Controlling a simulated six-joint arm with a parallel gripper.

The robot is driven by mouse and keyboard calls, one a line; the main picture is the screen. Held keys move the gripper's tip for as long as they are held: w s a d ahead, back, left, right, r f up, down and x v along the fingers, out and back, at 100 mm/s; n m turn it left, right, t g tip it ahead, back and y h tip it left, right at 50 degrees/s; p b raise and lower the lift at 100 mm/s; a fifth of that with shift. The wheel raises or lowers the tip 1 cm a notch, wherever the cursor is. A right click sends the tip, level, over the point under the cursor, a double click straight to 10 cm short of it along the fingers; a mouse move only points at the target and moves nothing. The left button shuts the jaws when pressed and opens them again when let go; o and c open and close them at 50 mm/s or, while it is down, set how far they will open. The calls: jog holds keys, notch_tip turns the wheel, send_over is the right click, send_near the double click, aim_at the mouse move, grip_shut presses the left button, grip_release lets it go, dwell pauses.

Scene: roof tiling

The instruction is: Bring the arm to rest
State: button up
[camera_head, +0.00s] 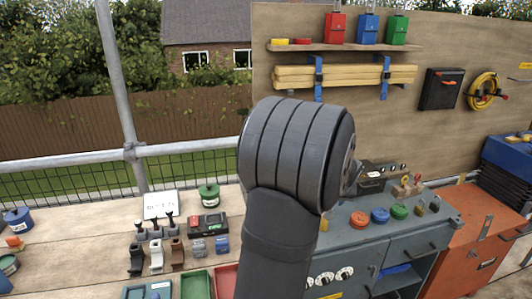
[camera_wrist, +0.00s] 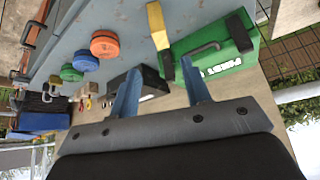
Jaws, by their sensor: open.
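My arm (camera_head: 285,190) rises through the middle of the head view, with its thick dark joint raised above the bench. The gripper is hidden behind this joint in the head view. In the wrist view my gripper (camera_wrist: 160,66) is open, its two blue-grey fingers spread apart. I see nothing held between them. A green box with white lettering (camera_wrist: 225,50) and a black box (camera_wrist: 145,80) appear beyond the fingers; I cannot tell how far away they are.
A grey-blue cabinet (camera_head: 405,254) carries coloured discs (camera_head: 379,216). An orange cabinet (camera_head: 470,222) stands at the right. Clamps, tins and trays lie on the wooden bench (camera_head: 75,262) at the left. A plywood board (camera_head: 430,140) with a shelf stands behind. Open air lies above the left bench.

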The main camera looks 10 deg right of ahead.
jog(key=x, duration=1.1)
jog(key=shift+w+f, duration=0.1)
jog(key=shift+f, duration=0.05)
jog(key=shift+r, duration=1.25)
jog(key=shift+f, duration=0.1)
